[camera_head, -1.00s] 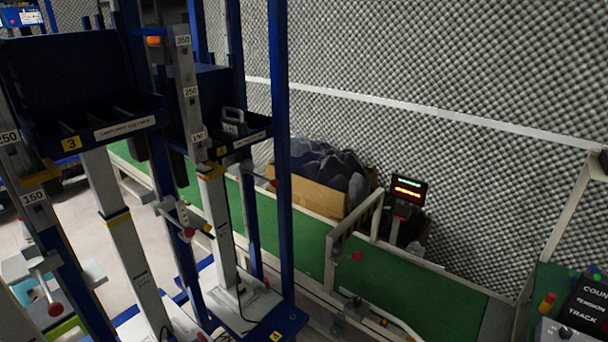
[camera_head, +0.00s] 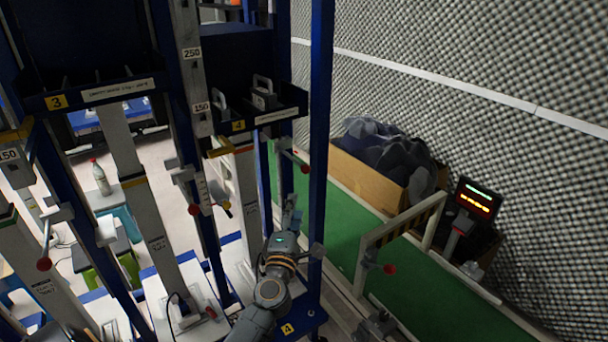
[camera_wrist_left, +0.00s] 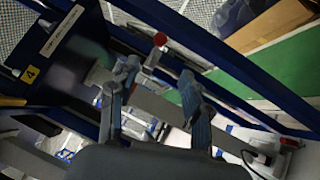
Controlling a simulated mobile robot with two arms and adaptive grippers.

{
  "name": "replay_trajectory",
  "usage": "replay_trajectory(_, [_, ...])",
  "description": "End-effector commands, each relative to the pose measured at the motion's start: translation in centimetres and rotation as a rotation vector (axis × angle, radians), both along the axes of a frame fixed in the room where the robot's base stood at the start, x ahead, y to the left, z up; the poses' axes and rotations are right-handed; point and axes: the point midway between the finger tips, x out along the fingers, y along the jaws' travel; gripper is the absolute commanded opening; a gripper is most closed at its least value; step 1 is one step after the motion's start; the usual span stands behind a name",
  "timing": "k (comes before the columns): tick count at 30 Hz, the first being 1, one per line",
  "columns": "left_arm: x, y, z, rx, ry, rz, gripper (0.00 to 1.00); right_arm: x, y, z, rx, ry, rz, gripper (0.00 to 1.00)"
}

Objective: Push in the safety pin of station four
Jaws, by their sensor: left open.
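Station four has a dark tray marked with a yellow "4" label (camera_head: 239,125), and the label also shows in the wrist view (camera_wrist_left: 31,74). A red knob (camera_head: 304,168) sits on a short rod at the right of this station. A red knob also shows beyond my fingers in the wrist view (camera_wrist_left: 160,39). Another red knob (camera_head: 194,209) and a small yellow knob (camera_head: 226,206) sit lower on the left upright; I cannot tell which is the safety pin. My left gripper (camera_head: 290,212) is open below the right-hand knob, its fingers (camera_wrist_left: 155,100) apart and apparently empty.
Blue uprights (camera_head: 319,130) stand close beside my left arm. Station three's tray (camera_head: 110,92) is at the left. A green conveyor (camera_head: 345,235), a cardboard box (camera_head: 368,178) with dark foam and a lit display (camera_head: 478,198) are at the right.

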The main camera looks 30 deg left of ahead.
Motion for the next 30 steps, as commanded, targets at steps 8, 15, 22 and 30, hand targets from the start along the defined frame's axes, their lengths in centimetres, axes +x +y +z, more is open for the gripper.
replay_trajectory(8, [3.7, 1.7, 1.2, -0.006, -0.008, 0.002, 0.48, 0.3, -0.4, 0.3, -0.005, -0.004, 0.002, 0.63])
replay_trajectory(15, [8.4, 3.7, 1.9, -0.005, -0.007, 0.001, 0.48, 0.7, -0.9, 0.0, -0.010, -0.011, 0.000, 0.63])
replay_trajectory(22, [11.4, 5.0, 2.4, -0.005, -0.004, 0.000, 0.48, 0.8, -0.9, -0.4, -0.011, -0.013, -0.001, 0.63])
replay_trajectory(30, [12.3, 5.3, 2.7, -0.005, -0.003, -0.001, 0.48, 0.8, -0.9, -0.5, -0.010, -0.012, -0.001, 0.63])
